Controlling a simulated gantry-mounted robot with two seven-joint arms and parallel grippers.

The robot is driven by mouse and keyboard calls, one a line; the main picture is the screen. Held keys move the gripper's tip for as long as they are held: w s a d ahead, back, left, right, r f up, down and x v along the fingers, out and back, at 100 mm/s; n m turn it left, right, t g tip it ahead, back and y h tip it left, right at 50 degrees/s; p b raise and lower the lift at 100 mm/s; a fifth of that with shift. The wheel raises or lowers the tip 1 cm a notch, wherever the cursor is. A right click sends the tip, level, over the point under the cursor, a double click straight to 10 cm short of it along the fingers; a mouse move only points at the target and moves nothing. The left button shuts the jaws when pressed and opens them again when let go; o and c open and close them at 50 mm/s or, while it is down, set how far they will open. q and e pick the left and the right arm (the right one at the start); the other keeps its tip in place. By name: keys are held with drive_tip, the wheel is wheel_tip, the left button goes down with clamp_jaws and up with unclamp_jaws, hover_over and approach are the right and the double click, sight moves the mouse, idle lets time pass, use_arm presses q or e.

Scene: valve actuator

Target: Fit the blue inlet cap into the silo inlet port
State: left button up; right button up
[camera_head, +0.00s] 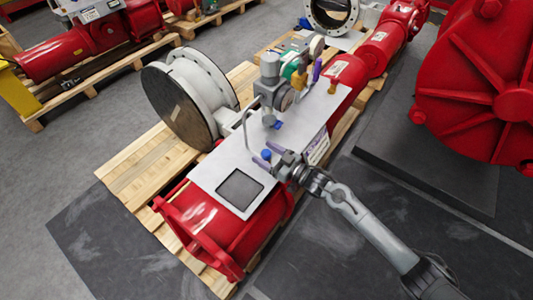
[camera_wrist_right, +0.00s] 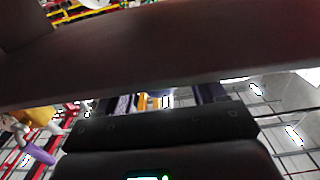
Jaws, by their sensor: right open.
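A small round blue piece (camera_head: 266,154), which looks like the blue inlet cap, is at the grey plate between the fingertips of my right gripper. I cannot tell if the fingers touch it. My right gripper (camera_head: 268,156) is open, with purple fingers. The fingers also show in the right wrist view (camera_wrist_right: 166,100), where I cannot make out the cap. A grey upright fitting (camera_head: 268,75) stands at the plate's far side. I cannot tell where its inlet port is. A second, flatter blue piece (camera_head: 277,125) lies near its foot. My left gripper is out of view.
The grey plate (camera_head: 215,170) lies over the red actuator (camera_head: 215,225) and carries a dark square (camera_head: 240,188). A bent grey rod (camera_head: 246,128) rises near my right gripper. Gauges and coloured fittings (camera_head: 297,65) crowd the far end. A large flanged valve (camera_head: 180,110) stands left.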

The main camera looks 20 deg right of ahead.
drive_tip(key=p+v, duration=0.2)
drive_tip(key=v, duration=0.8)
drive_tip(key=shift+s+d, duration=0.15)
drive_tip(key=shift+s, duration=0.15)
drive_tip(key=shift+f+p, duration=0.1)
drive_tip(key=shift+p, duration=0.2)
drive_tip(key=s+a+f+m+h+p, duration=0.25)
drive_tip(key=s+a+m, duration=0.25)
drive_tip(key=s+a, duration=0.55)
drive_tip(key=s+d+r+g+h, duration=0.1)
drive_tip(key=s+d+g+h, duration=0.4)
drive_tip(key=s, duration=0.4)
drive_tip(key=s+d+r+g+h, duration=0.2)
drive_tip(key=s+d+g, duration=0.1)
drive_tip(key=s+g, duration=0.5)
wheel_tip(320, 180, up, 38)
drive_tip(key=t+p, duration=0.1)
drive_tip(key=p, duration=3.7)
drive_tip(key=shift+s+a+f+t, duration=0.25)
drive_tip(key=shift+a+t, duration=0.05)
